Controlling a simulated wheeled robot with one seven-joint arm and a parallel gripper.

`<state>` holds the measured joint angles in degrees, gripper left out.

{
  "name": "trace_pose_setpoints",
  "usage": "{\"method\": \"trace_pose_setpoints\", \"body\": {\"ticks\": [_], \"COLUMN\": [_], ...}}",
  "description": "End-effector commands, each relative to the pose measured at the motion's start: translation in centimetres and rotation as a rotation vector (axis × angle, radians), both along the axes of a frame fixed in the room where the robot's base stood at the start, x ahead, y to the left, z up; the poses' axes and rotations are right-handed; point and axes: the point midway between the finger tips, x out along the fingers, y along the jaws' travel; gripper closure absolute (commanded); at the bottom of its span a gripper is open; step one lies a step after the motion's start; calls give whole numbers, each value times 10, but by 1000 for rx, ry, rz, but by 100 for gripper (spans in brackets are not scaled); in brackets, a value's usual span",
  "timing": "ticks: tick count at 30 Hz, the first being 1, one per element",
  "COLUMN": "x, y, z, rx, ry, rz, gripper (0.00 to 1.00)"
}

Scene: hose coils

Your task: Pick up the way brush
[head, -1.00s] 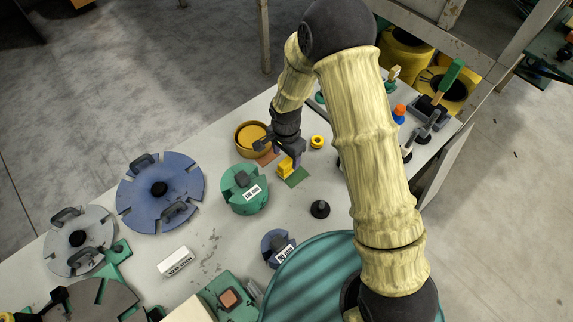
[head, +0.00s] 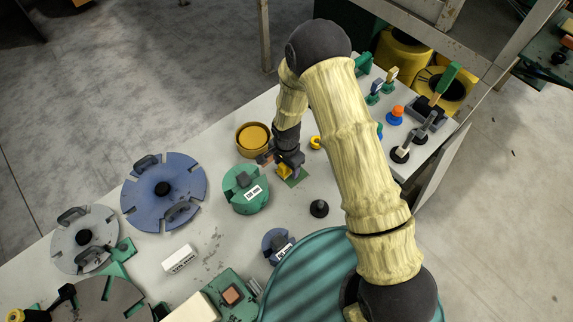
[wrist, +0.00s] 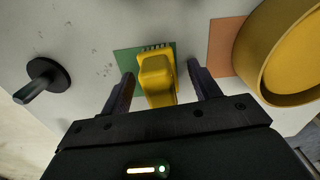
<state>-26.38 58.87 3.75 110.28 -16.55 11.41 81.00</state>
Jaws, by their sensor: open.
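The way brush looks to be the small yellow block with dark bristles along one edge; it stands on a green square on the table, seen in the wrist view (wrist: 157,80) and partly behind my gripper in the head view (head: 284,170). My gripper (wrist: 160,90) is open. Its two dark fingers lie on either side of the yellow brush in the wrist view, with a gap visible on each side. The green square (wrist: 128,60) shows beside and under the brush. In the head view my gripper (head: 285,165) is low over the green square.
A round yellow-brown dish (head: 253,139) stands just beyond my gripper, near an orange-brown square (wrist: 222,45). A green cylinder (head: 246,190) is to the left, a black knob (head: 319,208) to the right front. A yellow ring (head: 315,143) lies close by. Blue disc (head: 165,190) farther left.

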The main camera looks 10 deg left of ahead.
Motion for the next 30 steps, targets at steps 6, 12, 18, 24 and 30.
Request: {"method": "trace_pose_setpoints", "body": {"ticks": [6, 12, 18, 24, 30], "x": [0, 0, 0, 0, 0], "y": [0, 0, 0, 0, 0], "z": [-5, -5, -5, -4, -4], "rx": [2, 1, 1, 1, 1], "ry": [-1, -1, -1, -1, -1], "rz": [-1, 0, 0, -1, -1], "gripper": [38, 38, 38, 77, 88]}}
